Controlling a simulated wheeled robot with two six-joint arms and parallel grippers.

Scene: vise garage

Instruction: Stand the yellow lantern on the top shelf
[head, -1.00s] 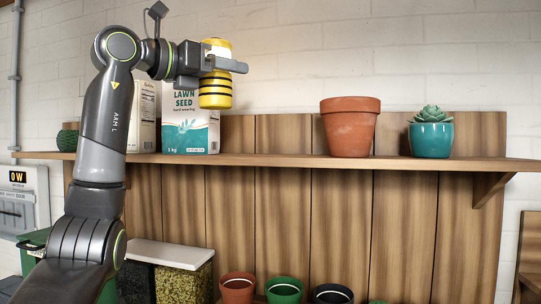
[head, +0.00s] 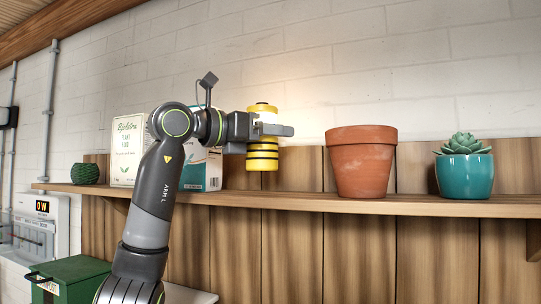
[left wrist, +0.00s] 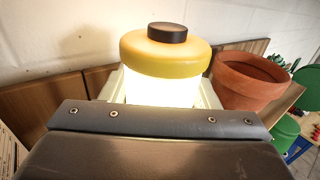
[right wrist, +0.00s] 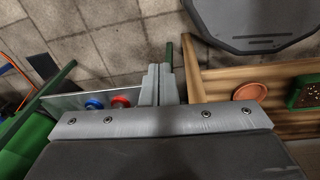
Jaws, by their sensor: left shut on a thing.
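The yellow lantern (head: 263,160) has black bands and a black cap, and it is upright and lit. My left gripper (head: 268,130) is shut on its upper part. In the head view the lantern's base shows a little above the front edge of the top shelf (head: 290,200), between the lawn seed box and the terracotta pot. In the left wrist view the lantern (left wrist: 165,55) stands between the fingers, its lower part hidden by the gripper. My right gripper (right wrist: 160,85) appears shut and empty, low over the floor and bench area.
On the shelf stand a terracotta pot (head: 361,162), a teal succulent pot (head: 464,174), a lawn seed box (head: 203,172), a plant food box (head: 127,150) and a green ball-like pot (head: 85,173). A clear stretch of shelf lies between lawn seed box and terracotta pot.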

